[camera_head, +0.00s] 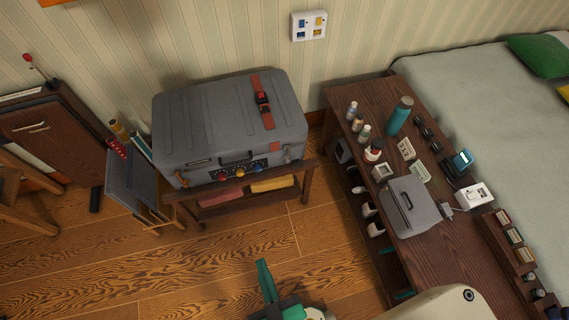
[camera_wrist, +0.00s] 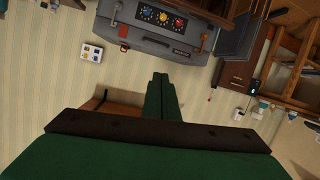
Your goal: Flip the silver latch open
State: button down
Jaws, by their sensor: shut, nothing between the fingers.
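A large grey suitcase (camera_head: 205,125) lies on a small wooden stand against the wall. Its front face has a dark handle (camera_head: 236,158), several coloured dials and a small latch at each end. The right-hand latch (camera_head: 287,156) looks silvery, and the left-hand one (camera_head: 181,179) looks orange-brown. The suitcase also shows upside down at the top of the wrist view (camera_wrist: 150,44), with a pale latch (camera_wrist: 116,9) at its left. My green gripper (camera_head: 266,283) is shut and empty, in front of and apart from the suitcase. Its fingers (camera_wrist: 160,84) meet in the wrist view.
A wooden table (camera_head: 450,255) on the right bears a teal bottle (camera_head: 399,115), small bottles and a smaller grey case (camera_head: 410,206). A dark rack (camera_head: 132,185) stands left of the stand. The wooden floor (camera_head: 240,250) before the stand is clear.

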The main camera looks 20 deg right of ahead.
jog(key=w+d+f+n+g+h, duration=0.1)
jog(key=w+d+f+n, duration=0.15)
jog(key=w+f, duration=0.4)
jog(key=w+d+f+n+g+h, duration=0.1)
jog(key=w+d+f, duration=0.2)
jog(key=w+f, duration=0.35)
jog(key=w+d+g+h, duration=0.1)
jog(key=w+d, duration=0.3)
jog(key=w, duration=0.4)
jog(key=w+d+n+h, duration=0.1)
jog(key=w+d, duration=0.4)
jog(key=w, duration=0.4)
jog(key=shift+g+h, duration=0.3)
jog(key=shift+g, duration=0.1)
jog(key=shift+f, duration=0.15)
send_near(285, 158)
jog(key=w+a, duration=0.1)
jog(key=w, duration=0.2)
jog(key=d+f, duration=0.1)
jog(key=d, duration=0.1)
jog(key=shift+d+f, duration=0.25)
jog(key=shift+f, duration=0.15)
